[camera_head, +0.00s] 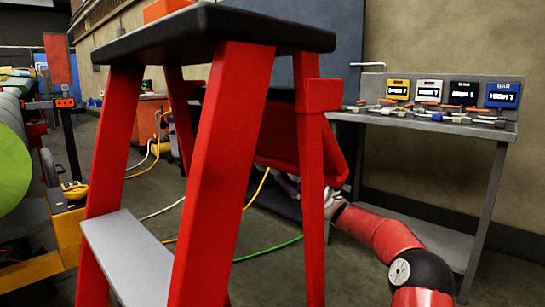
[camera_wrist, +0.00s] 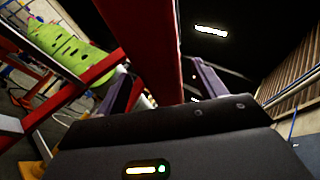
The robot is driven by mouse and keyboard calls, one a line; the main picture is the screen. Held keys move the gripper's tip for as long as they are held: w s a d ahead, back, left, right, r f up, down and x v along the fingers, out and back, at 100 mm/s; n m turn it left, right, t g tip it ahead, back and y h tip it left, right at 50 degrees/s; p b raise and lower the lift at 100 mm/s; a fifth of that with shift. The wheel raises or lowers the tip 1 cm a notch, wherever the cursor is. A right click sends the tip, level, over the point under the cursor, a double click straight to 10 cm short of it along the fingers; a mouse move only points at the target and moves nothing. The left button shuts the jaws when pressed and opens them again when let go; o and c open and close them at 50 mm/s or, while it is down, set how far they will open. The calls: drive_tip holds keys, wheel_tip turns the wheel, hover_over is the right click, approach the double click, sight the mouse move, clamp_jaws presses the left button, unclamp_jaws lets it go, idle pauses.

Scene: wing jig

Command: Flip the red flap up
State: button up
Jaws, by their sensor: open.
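A red flap (camera_head: 335,160) hangs tilted behind the red step stool's legs in the head view, and the stool partly hides it. My red arm comes in from the lower right, and its end sits low beside and behind the flap. The fingers are mostly hidden there. In the wrist view my gripper (camera_wrist: 160,70) is open, with its two purple-grey fingers set apart. A long red edge (camera_wrist: 152,45), which looks like the flap's, runs between them. I cannot tell whether either finger touches it.
The stool (camera_head: 215,170), with a black top and grey step, stands close in front. A grey bench (camera_head: 440,125) with coloured label displays and small tools is at the right. Yellow and green cables lie on the floor. A green cylinder (camera_head: 12,155) is at the left.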

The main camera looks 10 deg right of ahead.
sight(278, 159)
drive_tip(key=x, duration=0.5)
drive_tip(key=shift+a+r, duration=0.1)
drive_tip(key=c, duration=1.4)
drive_tip(key=shift+r, duration=0.1)
